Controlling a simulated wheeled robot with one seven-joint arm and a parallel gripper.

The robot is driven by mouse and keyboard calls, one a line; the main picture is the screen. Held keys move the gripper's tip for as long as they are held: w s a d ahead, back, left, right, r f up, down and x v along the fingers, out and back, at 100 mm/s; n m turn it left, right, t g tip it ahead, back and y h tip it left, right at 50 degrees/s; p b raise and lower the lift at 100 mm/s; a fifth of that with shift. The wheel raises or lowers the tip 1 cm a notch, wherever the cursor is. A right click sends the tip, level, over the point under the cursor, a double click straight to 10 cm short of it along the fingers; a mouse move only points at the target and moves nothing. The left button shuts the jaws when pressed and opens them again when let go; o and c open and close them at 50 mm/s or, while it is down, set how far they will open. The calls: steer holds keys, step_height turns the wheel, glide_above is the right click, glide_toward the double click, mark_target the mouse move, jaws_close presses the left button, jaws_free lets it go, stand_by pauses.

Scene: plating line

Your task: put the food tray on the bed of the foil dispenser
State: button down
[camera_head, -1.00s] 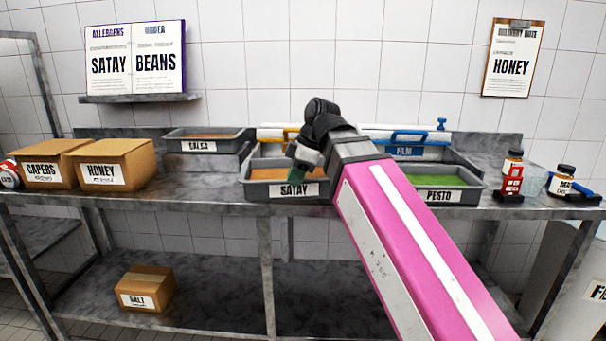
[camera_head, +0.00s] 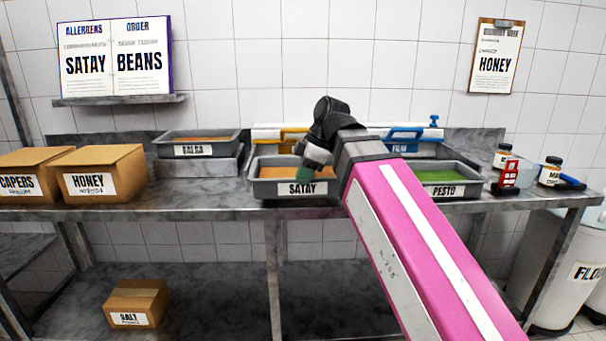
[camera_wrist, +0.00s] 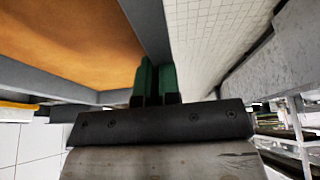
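The satay food tray (camera_head: 259,188) is grey with orange contents and stands at the front of the worktop. My gripper (camera_head: 308,168) is at its right side. In the wrist view its two green fingers (camera_wrist: 157,82) are close together across the tray's rim (camera_wrist: 148,22), one on the inner and one on the outer side. I cannot tell whether the tray touches the worktop. Behind it is a dispenser with a yellow handle (camera_head: 294,131); its label is hidden. A second dispenser, labelled FILM, has a blue handle (camera_head: 405,132).
A salsa tray (camera_head: 194,151) sits on a grey block to the left. A pesto tray (camera_head: 470,188) stands to the right, before the FILM dispenser. Cardboard boxes (camera_head: 105,185) fill the left end. Bottles (camera_head: 550,172) and a red item (camera_head: 507,177) stand at the right.

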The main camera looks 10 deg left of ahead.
steer(key=shift+w+a+f, duration=0.6)
steer(key=shift+w+a, duration=0.05)
steer(key=shift+w, duration=2.3)
steer(key=shift+w+a+f, duration=0.55)
steer(key=shift+w+a, duration=0.1)
steer(key=shift+w, duration=2.35)
steer(key=shift+w+a+f, duration=0.6)
steer(key=shift+w+a, duration=0.05)
steer(key=shift+w, duration=2.3)
steer(key=shift+f, duration=0.1)
steer(key=c, duration=1.3)
jaws_free()
steer(key=v, duration=1.2)
